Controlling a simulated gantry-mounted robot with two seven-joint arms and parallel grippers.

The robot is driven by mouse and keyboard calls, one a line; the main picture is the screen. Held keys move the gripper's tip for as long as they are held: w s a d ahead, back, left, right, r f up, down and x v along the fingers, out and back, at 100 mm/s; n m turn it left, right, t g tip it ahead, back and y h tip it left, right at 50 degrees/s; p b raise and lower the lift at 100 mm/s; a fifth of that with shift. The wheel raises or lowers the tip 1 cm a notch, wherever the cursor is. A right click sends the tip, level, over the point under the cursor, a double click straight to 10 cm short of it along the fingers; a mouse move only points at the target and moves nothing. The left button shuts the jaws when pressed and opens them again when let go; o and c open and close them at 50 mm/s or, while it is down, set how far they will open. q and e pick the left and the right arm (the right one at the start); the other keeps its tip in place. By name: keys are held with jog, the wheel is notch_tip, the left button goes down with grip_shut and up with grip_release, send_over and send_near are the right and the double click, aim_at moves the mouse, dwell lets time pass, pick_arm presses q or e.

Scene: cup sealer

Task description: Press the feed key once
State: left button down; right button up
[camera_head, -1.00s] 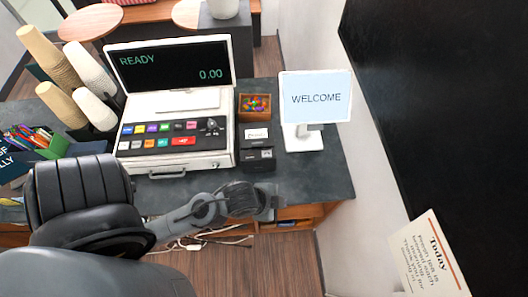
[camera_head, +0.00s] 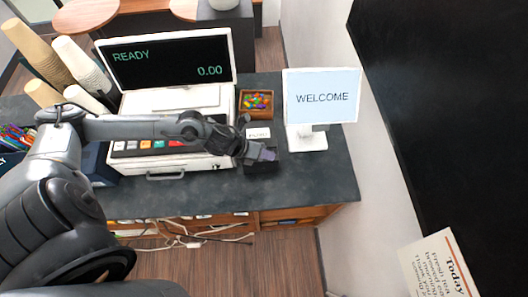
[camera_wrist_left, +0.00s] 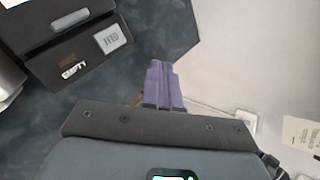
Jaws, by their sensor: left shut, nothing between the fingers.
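A small black printer (camera_head: 262,167) stands on the counter, right of the cash register. A white receipt slip (camera_head: 258,133) shows at its top. In the left wrist view the printer (camera_wrist_left: 45,50) is at the upper left, with a light grey key (camera_wrist_left: 112,38) whose lettering is too small to read surely; it looks like the feed key. My left gripper (camera_head: 268,154) is shut and empty, its purple fingertips in front of the printer in the head view. In the left wrist view the fingertips (camera_wrist_left: 162,72) are right of and below the key, apart from it. My right gripper is not in view.
The cash register (camera_head: 170,75) reads READY and 0.00; my left arm covers part of its keys. A WELCOME sign (camera_head: 322,97) stands right of the printer. A candy box (camera_head: 256,103) is behind it. Cup stacks (camera_head: 85,65) stand left. The counter's front strip (camera_head: 230,200) is clear.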

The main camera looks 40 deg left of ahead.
pick_arm(q)
jog(key=shift+m+t+y, duration=0.3)
jog(key=shift+t+y, duration=0.1)
jog(key=w+a+r, duration=0.3)
jog(key=shift+w+a+r, duration=0.15)
jog(key=shift+w+r, duration=0.05)
jog(key=shift+r, duration=0.05)
jog(key=shift+f, duration=0.1)
notch_tip(320, 180, down, 7)
jog(key=b, duration=0.6)
jog(key=shift+f, duration=0.1)
jog(key=shift+f+b, duration=0.7)
jog(key=shift+f, duration=0.05)
dwell(1.1)
jog(key=shift+f+b, duration=0.4)
jog(key=shift+b, duration=0.05)
